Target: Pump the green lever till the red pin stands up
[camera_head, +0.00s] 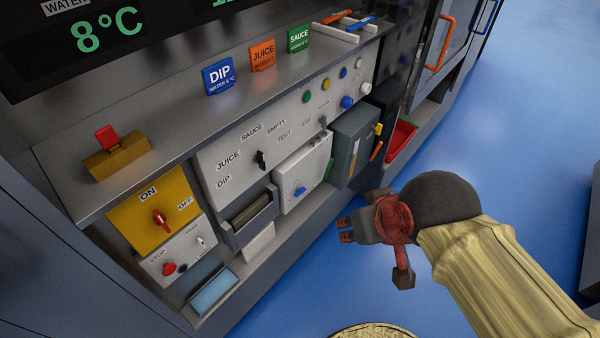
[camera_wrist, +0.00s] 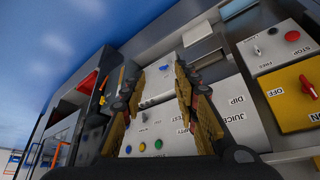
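The green lever (camera_head: 329,168) is a short green bar at the right side of a white box (camera_head: 303,174) with a blue knob, low on the machine front. The white box also shows in the wrist view (camera_wrist: 158,82), between my fingers. I cannot make out the green lever there; a finger may hide it. I cannot make out a red pin on the box in either view. My gripper (camera_head: 373,254) is in front of the machine, to the right of and below the lever, apart from it. Its fingers are spread and empty, also in the wrist view (camera_wrist: 157,72).
A dark box (camera_head: 353,142) with a yellow knob and an orange handle stands right of the lever. A red bin (camera_head: 400,140) is further right. A selector panel (camera_head: 262,150) is above, and a yellow ON/OFF panel (camera_head: 156,211) at left. The blue floor (camera_head: 290,285) is open.

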